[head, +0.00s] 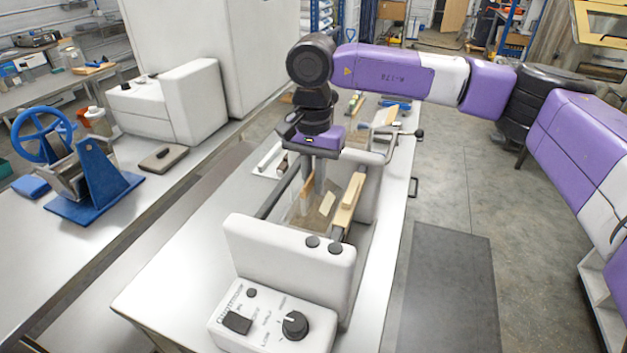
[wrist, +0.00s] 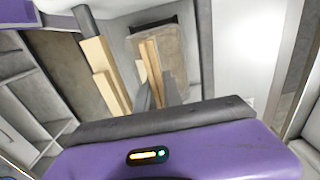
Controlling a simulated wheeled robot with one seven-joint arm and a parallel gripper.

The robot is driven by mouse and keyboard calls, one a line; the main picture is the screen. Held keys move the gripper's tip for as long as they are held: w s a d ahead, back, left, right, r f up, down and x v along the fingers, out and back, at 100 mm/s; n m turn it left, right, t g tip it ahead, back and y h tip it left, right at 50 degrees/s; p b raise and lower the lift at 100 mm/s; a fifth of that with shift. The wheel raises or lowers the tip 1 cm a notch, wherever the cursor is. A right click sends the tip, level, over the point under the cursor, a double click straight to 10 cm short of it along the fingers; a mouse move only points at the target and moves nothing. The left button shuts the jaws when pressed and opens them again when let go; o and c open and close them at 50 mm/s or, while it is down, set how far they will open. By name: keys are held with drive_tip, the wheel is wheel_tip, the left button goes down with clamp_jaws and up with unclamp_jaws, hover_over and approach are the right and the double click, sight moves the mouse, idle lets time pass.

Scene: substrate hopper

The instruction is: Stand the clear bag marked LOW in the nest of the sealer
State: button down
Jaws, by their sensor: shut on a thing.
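A clear bag (head: 308,214) with a pale label hangs under my gripper (head: 312,188), inside the sealer. I cannot read its marking from here. My gripper is shut on the bag's top, fingers pointing down. The sealer (head: 290,252) is a white housing with a control box at its near end and pale wooden bars (head: 348,202) along its right side. In the wrist view my fingertips (wrist: 158,92) hide part of the middle, and the wooden bars (wrist: 104,75) show at left. Whether the bag's bottom touches the nest is hidden.
The sealer stands on a white bench (head: 170,285). A blue hand-wheel device (head: 85,175) and a dark flat pad (head: 163,158) sit on the left bench. The bench left of the sealer is clear.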

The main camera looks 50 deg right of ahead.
drive_tip(key=shift+f+b, duration=0.35)
drive_tip(key=shift+b, duration=0.05)
drive_tip(key=c, duration=1.4)
unclamp_jaws()
drive_tip(key=shift+f, duration=0.1)
drive_tip(key=shift+r+b, duration=0.8)
drive_tip(key=shift+r, duration=3.2)
